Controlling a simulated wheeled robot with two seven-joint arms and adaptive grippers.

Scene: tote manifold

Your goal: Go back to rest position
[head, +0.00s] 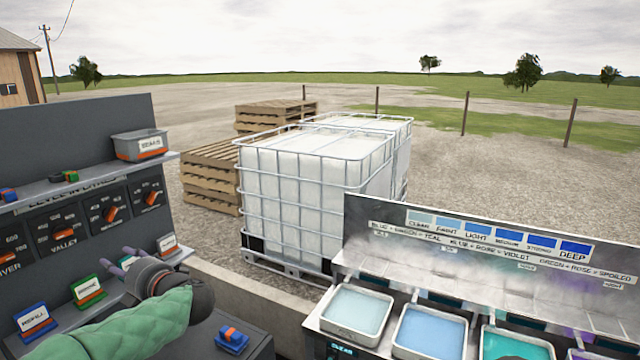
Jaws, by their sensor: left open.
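My left gripper (124,259) is at the lower left, at the end of my green-sleeved arm. It is open, and its fingers point left toward the shelf of the grey panel (100,130). It looks empty, though the hand partly hides a small labelled block behind it, and I cannot tell whether they touch. My right gripper is out of view.
The panel has orange knobs, and labelled blocks like the blue one (36,320) stand on its shelf. A grey bin (140,146) sits higher. A blue block (231,340) lies lower. Trays of coloured liquid (357,312) stand at right. White caged tanks (305,185) stand beyond.

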